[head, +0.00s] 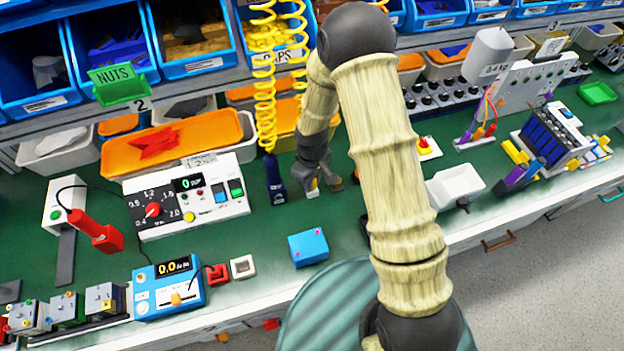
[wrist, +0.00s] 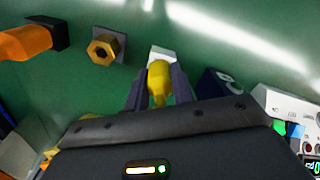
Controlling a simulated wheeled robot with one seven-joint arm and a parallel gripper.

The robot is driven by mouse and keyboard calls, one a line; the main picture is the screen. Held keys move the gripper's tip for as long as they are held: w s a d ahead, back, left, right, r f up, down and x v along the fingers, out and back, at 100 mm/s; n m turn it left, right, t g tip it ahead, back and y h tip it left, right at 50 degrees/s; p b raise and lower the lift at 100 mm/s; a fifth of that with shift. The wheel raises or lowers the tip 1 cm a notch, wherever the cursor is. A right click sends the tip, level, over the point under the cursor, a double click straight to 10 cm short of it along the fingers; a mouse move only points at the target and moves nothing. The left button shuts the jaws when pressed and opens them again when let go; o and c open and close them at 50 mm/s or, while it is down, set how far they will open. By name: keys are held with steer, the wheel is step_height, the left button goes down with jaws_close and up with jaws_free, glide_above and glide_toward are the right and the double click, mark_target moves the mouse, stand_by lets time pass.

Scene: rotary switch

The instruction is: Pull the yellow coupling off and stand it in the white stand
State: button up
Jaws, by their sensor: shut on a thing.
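The yellow coupling (wrist: 158,84) is between the two dark fingers of my gripper (wrist: 159,90) in the wrist view. My gripper is shut on it. A small white block, which looks like the white stand (wrist: 163,54), shows just beyond the coupling's far end. I cannot tell whether the coupling sits in it or is apart from it. In the head view my gripper (head: 316,185) is low over the green bench, with a bit of the yellow coupling (head: 314,187) showing; the fingers hide most of it.
A brass hex fitting (wrist: 104,49) on a grey square plate is left of the fingers in the wrist view. A dark blue tool (head: 275,182) below the yellow coiled hose (head: 264,85) stands close left of my gripper. A blue box (head: 308,246) lies nearer the front edge.

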steer(key=shift+f, duration=0.2)
stand_by(0.3)
steer(key=o, duration=1.1)
steer(key=shift+c, duration=0.2)
steer(key=shift+r, duration=0.1)
step_height(320, 180, up, 17)
steer(key=b, duration=0.1)
steer(key=shift+r, duration=0.15)
steer(key=shift+d, duration=0.1)
